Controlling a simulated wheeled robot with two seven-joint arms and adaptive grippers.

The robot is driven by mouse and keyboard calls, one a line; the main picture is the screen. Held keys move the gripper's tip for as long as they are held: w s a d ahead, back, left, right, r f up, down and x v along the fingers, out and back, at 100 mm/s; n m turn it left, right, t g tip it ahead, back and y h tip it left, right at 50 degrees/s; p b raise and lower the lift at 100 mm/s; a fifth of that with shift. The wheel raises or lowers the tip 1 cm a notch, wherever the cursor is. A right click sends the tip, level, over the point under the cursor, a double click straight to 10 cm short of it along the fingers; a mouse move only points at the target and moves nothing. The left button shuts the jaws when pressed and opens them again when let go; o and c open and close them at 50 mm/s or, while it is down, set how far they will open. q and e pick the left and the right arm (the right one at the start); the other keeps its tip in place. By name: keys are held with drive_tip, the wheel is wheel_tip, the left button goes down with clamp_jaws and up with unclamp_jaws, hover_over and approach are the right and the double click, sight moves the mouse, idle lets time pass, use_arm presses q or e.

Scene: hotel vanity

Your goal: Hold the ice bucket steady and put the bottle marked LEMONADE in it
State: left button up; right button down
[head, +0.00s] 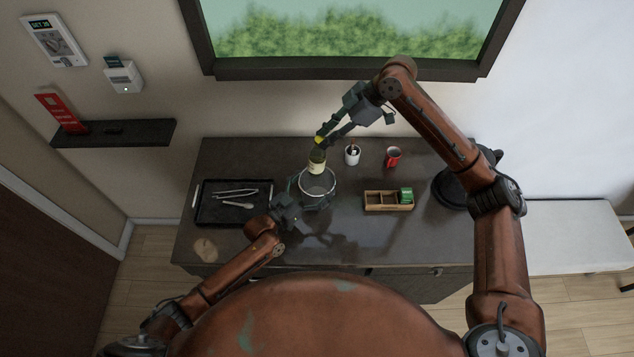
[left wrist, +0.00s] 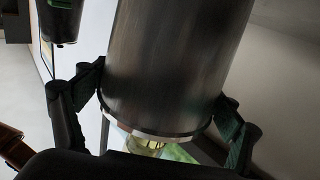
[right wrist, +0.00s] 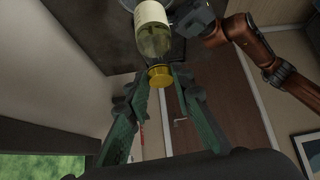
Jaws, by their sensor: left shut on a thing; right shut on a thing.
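The ice bucket (head: 331,195) is a metal cylinder on the counter. My left gripper (head: 300,201) is shut on its near left side; in the left wrist view its fingers flank the bucket wall (left wrist: 175,70). A bottle (head: 317,161) with a pale label and yellow cap is at the bucket's far side, its base overlapping the opening. I cannot tell whether the base is above or inside the rim. My right gripper (head: 326,137) is shut on its cap end, which also shows in the right wrist view (right wrist: 160,75). The label's writing is not readable.
A black tray (head: 207,214) with tongs lies left of the bucket. A wooden divided box (head: 377,202) sits to the right. The counter between box and bucket is clear.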

drive_tip(key=shift+f, duration=4.05)
drive_tip(key=c, duration=1.6)
unclamp_jaws()
drive_tip(key=shift+d, duration=0.1)
drive_tip(key=v, duration=1.2)
